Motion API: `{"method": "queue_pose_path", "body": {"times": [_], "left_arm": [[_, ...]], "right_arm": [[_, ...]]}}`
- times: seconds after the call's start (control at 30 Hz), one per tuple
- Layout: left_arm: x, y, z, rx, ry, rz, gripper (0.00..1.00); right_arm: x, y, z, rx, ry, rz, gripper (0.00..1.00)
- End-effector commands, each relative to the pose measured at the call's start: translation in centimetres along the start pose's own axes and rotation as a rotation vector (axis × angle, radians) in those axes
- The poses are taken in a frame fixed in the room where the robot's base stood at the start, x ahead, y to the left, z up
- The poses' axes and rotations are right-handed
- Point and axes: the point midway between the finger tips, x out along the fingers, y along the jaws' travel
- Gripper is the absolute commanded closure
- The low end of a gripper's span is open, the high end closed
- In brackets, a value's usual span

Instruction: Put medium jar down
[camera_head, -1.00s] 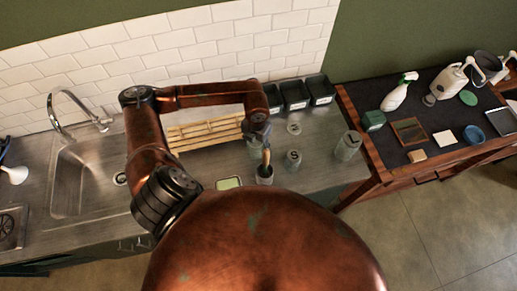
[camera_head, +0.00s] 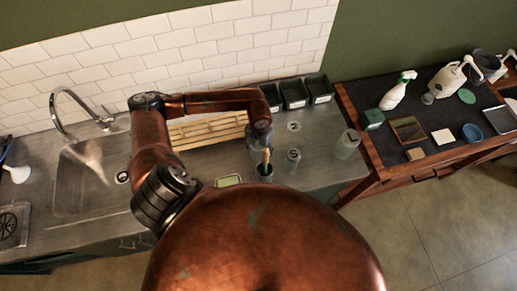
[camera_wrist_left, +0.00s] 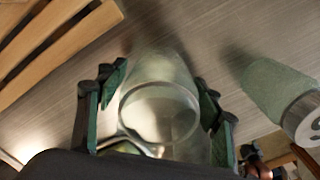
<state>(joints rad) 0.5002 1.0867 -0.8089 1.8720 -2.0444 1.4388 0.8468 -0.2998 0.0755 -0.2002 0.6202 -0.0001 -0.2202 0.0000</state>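The medium jar is a clear, open-mouthed glass jar (camera_wrist_left: 160,108) between the two fingers of my left gripper (camera_wrist_left: 160,95) in the left wrist view. The fingers lie along opposite sides of its wall and appear to touch it. The counter shows through the glass. My right gripper is not in view.
A lidded glass jar (camera_head: 292,160) stands just right of the gripper, also in the left wrist view (camera_wrist_left: 275,90). A larger jar (camera_head: 347,145) stands farther right. A wooden rack (camera_head: 205,130) and black bins (camera_head: 295,95) stand behind.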

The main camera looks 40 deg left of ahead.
Motion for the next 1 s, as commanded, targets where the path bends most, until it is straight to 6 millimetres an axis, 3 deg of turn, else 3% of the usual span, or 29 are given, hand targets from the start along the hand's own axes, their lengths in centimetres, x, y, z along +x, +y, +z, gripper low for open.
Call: {"method": "queue_pose_path", "body": {"times": [0.47,1.0], "left_arm": [[-0.8,0.0,0.1,0.000,-0.003,0.000,0.33],[-10.7,0.0,0.1,0.000,-0.003,0.000,0.33]], "right_arm": [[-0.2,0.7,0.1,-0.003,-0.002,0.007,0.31],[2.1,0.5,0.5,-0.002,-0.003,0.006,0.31]]}}
